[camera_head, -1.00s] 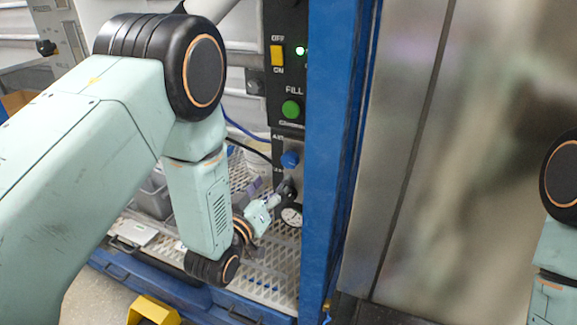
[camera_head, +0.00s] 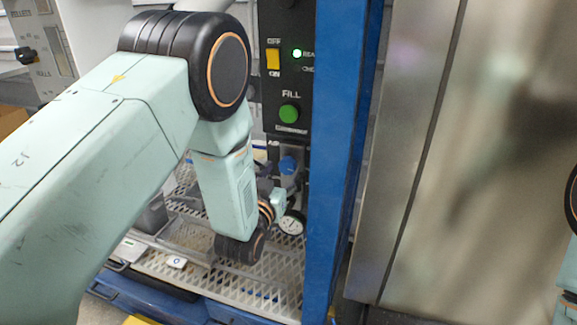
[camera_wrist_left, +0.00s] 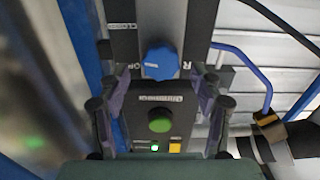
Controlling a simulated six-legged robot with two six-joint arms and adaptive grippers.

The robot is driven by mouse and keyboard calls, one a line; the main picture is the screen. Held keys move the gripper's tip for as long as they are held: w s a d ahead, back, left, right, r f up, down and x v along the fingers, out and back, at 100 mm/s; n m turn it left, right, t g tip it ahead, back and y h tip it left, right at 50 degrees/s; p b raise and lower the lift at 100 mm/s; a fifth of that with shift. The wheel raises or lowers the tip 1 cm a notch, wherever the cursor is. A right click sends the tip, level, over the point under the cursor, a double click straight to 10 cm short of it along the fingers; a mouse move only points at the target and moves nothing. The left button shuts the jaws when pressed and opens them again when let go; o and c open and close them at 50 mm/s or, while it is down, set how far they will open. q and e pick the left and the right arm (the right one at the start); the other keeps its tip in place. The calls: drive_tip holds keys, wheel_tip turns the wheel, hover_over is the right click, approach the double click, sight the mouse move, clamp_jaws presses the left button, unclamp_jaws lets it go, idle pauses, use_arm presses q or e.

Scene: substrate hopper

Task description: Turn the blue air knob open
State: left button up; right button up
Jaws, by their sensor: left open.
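The blue air knob (camera_head: 287,164) sits on a grey panel below the green FILL button in the head view. In the left wrist view, which is upside down, the blue knob (camera_wrist_left: 160,63) is at the upper middle. My left gripper (camera_head: 284,180) is close to the knob, partly hidden by my own wrist in the head view. In the left wrist view my left gripper (camera_wrist_left: 160,58) is open, with one finger to each side of the knob and a gap on both sides. My right gripper is out of view; only part of that arm shows at the right edge.
The black control panel has a green FILL button (camera_head: 289,113) and a yellow switch (camera_head: 273,58). A round pressure gauge (camera_head: 291,222) is below the knob. A blue post (camera_head: 336,150) stands close on the right. A white perforated shelf (camera_head: 190,268) lies below.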

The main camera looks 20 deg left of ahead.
sight(286, 168)
use_arm(q)
drive_tip(key=w, duration=0.2)
drive_tip(key=shift+w+a+f, duration=0.1)
drive_tip(key=shift+w+f, duration=0.15)
drive_tip(key=shift+w, duration=0.5)
drive_tip(key=shift+w+d+r, duration=0.15)
drive_tip(key=shift+d, duration=0.05)
drive_tip(key=shift+a, duration=0.1)
drive_tip(key=shift+c, duration=0.2)
